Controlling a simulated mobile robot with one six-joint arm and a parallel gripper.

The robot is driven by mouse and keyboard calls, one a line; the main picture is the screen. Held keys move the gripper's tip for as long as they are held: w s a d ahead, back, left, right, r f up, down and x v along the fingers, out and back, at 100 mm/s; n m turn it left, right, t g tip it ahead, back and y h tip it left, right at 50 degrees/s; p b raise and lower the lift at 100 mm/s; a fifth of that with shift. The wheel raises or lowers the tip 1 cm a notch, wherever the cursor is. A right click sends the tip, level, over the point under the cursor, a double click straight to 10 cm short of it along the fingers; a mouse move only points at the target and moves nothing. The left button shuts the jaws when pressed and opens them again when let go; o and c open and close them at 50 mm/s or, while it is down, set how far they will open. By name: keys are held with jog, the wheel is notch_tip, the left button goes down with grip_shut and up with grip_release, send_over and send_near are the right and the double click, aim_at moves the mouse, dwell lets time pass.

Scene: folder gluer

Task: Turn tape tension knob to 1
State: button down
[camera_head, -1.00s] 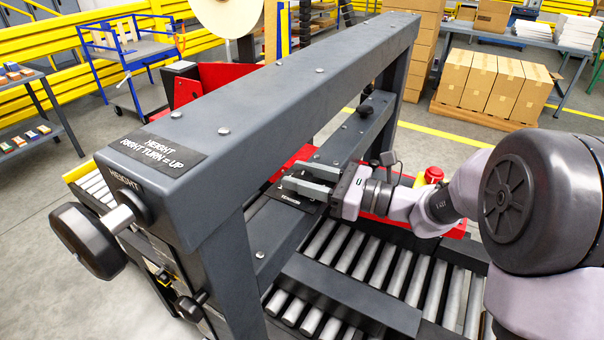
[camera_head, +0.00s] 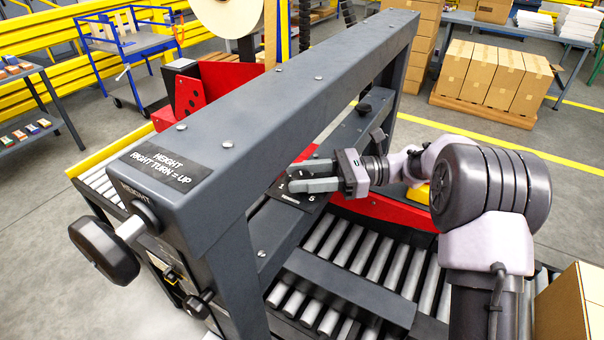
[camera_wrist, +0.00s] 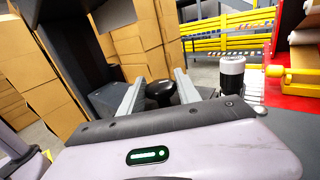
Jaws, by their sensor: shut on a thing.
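The dial plate (camera_head: 284,201), black with white marks including a 1 and a 5, lies on the lower grey crossbar. My gripper (camera_head: 287,177) reaches over it from the right, its two grey fingers pointing left. They are shut on the tape tension knob, which they hide in the head view. In the wrist view a black round knob (camera_wrist: 160,92) shows between the two fingers (camera_wrist: 159,80). The knob's pointer cannot be made out, so its exact setting cannot be told.
The height knob (camera_head: 104,250) sticks out at the left of the upper beam (camera_head: 270,95). Another black knob (camera_head: 363,108) stands further along the crossbar. Rollers (camera_head: 345,238) lie below, and a cardboard box (camera_head: 572,305) is at lower right.

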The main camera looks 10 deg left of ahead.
dwell(0.3)
jog(key=c, duration=0.9)
grip_release()
jog(key=r+p, duration=0.2)
jog(key=r, duration=0.1)
jog(key=s+r+p, duration=0.1)
jog(key=shift+d+r, duration=0.2)
jog(key=shift+d, duration=0.05)
jog(key=s+d+p, duration=0.3)
jog(key=s+d, duration=0.3)
jog(key=s, duration=0.7)
jog(key=shift+s+d+r+p, duration=0.2)
jog(key=shift+s+r+p, duration=0.05)
jog(key=shift+r+p, duration=0.15)
jog(key=shift+f, duration=0.1)
